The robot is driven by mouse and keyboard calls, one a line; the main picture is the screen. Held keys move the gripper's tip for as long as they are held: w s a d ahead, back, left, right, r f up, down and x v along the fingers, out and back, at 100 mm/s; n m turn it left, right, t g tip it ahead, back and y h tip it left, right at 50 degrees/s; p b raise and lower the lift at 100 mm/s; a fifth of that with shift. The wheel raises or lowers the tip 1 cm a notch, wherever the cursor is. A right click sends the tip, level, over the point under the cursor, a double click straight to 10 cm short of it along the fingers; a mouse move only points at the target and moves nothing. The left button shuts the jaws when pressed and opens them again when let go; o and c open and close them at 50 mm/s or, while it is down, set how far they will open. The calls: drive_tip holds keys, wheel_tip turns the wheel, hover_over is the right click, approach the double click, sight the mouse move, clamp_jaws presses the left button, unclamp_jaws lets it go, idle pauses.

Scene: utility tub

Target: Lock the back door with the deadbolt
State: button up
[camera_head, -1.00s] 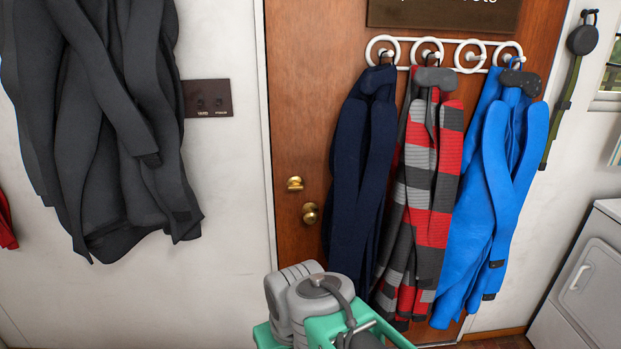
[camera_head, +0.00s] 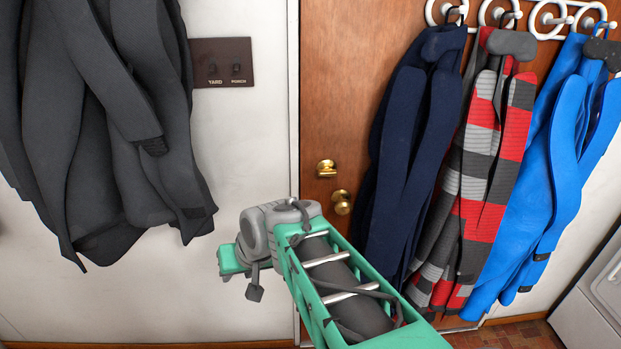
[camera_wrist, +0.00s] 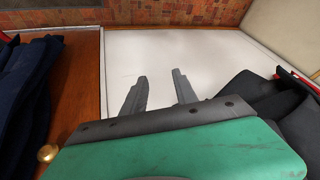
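The back door (camera_head: 335,80) is brown wood and looks shut. The brass deadbolt (camera_head: 326,168) is the upper of two brass fittings near its left edge. The brass knob (camera_head: 342,202) is just below it. In the wrist view, one brass fitting (camera_wrist: 47,153) shows at the lower left; I cannot tell which. My gripper (camera_wrist: 163,92) has its two grey fingers apart with nothing between them, over white wall beside the door. In the head view my arm's end is left of and below the knob, and the fingers are not clearly seen.
A navy coat (camera_head: 412,150), a red and grey coat (camera_head: 480,180) and a blue coat (camera_head: 560,170) hang from door hooks (camera_head: 494,14), close right of the brass fittings. A charcoal coat (camera_head: 95,130) hangs left beside a switch plate (camera_head: 222,62). Wall between is bare.

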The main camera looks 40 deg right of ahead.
drive_tip(key=w+d+m+t+b, duration=0.4)
drive_tip(key=w+d+m+t, duration=0.15)
drive_tip(key=d, duration=0.75)
drive_tip(key=m+t+h+b, duration=0.3)
drive_tip(key=m+t+h, duration=0.25)
drive_tip(key=m, duration=0.65)
approach(329, 174)
drive_tip(key=w+d, duration=0.1)
drive_tip(key=d, duration=0.1)
drive_tip(key=shift+n+t+y, duration=0.25)
drive_tip(key=shift+t+y, duration=0.05)
drive_tip(key=shift+y, duration=0.05)
drive_tip(key=x, duration=0.2)
drive_tip(key=a+x, duration=0.1)
drive_tip(key=x, duration=0.4)
drive_tip(key=shift+w+a+f+p, duration=0.15)
drive_tip(key=shift+w+f+p, duration=0.15)
drive_tip(key=shift+w+p, duration=0.05)
drive_tip(key=shift+w, duration=0.25)
drive_tip(key=shift+s+d, duration=0.1)
drive_tip(key=shift+d, duration=0.15)
drive_tip(key=shift+c, duration=0.2)
drive_tip(key=shift+s+d, duration=0.1)
drive_tip(key=c, duration=0.5)
clamp_jaws()
